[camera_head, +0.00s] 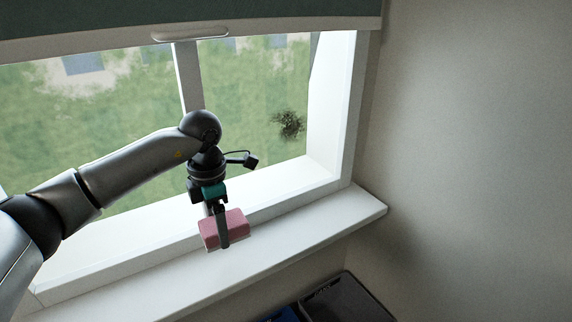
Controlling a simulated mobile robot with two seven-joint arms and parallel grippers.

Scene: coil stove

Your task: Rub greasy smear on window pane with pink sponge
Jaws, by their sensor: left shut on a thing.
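The greasy smear (288,124) is a dark, speckled patch on the right part of the window pane (250,105). My left gripper (221,228) reaches in from the left and is shut on the pink sponge (207,236). The sponge is in front of the window, over the white sill area, below and to the left of the smear. The sponge and the smear are clearly apart in the picture. Whether the sponge touches the sill cannot be told. My right gripper is not in view.
A grey-green blind (300,14) covers the top of the window. A white upright bar (188,75) divides the panes. The white sill (300,222) is otherwise bare. Dark bins (345,300) stand below it at the bottom. A plain wall (470,150) closes the right side.

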